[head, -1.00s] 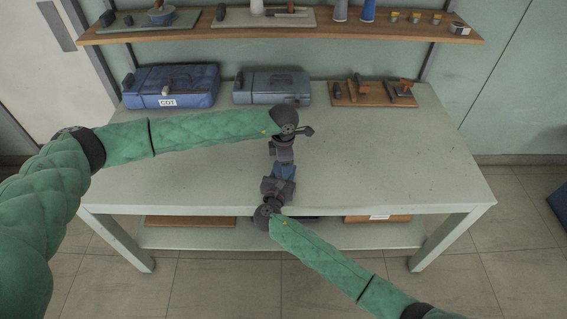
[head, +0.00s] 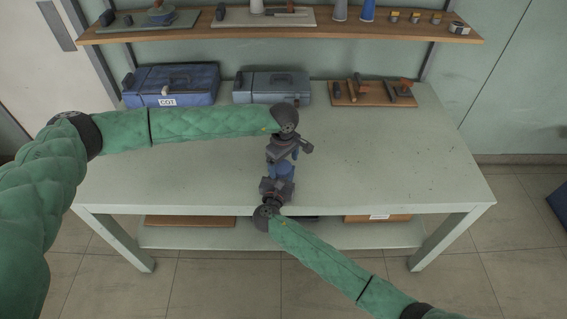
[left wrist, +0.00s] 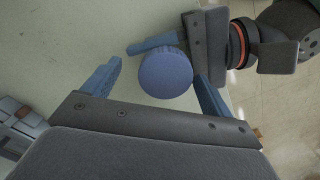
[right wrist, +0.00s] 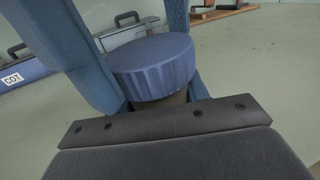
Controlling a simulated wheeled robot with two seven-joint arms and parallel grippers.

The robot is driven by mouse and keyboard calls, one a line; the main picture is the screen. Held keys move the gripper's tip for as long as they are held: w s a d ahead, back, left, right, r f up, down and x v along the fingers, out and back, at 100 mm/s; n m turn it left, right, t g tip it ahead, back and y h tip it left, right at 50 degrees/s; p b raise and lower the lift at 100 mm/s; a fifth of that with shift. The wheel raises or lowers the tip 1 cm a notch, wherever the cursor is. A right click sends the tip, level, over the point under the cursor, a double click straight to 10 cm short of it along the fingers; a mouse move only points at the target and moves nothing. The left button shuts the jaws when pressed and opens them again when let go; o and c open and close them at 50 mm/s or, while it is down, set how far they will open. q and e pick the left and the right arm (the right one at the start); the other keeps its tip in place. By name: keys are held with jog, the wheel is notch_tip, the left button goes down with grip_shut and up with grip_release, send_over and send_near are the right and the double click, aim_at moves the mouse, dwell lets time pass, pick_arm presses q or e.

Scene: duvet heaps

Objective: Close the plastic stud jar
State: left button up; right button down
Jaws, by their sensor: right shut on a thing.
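The stud jar has a round blue ribbed lid (right wrist: 150,65) on top of a dark body (right wrist: 176,99), most of which is hidden. From above, the lid (left wrist: 165,73) shows as a blue disc. My right gripper (head: 279,177) is shut on the jar and holds it near the table's front edge. My left gripper (head: 282,166) is directly beyond it; its spread fingers (left wrist: 160,88) have the lid between them, with a clear gap on the left side. In the head view the grippers hide the jar. I cannot tell how tightly the lid sits.
A pale green table (head: 400,160) is clear to both sides. A blue toolbox (head: 170,86), a grey toolbox (head: 272,87) and a wooden board with tools (head: 372,93) stand along its back. A wooden shelf (head: 300,27) with small items hangs above.

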jog(key=shift+d, duration=0.1)
pick_arm(q)
jog(key=shift+r, duration=0.3)
pick_arm(e)
jog(key=shift+w, duration=0.1)
pick_arm(q)
notch_tip(320, 180, up, 11)
jog(key=shift+r, duration=0.15)
jog(key=shift+a, duration=0.1)
pick_arm(e)
jog(key=c, duration=0.7)
grip_release()
jog(key=shift+o, duration=0.2)
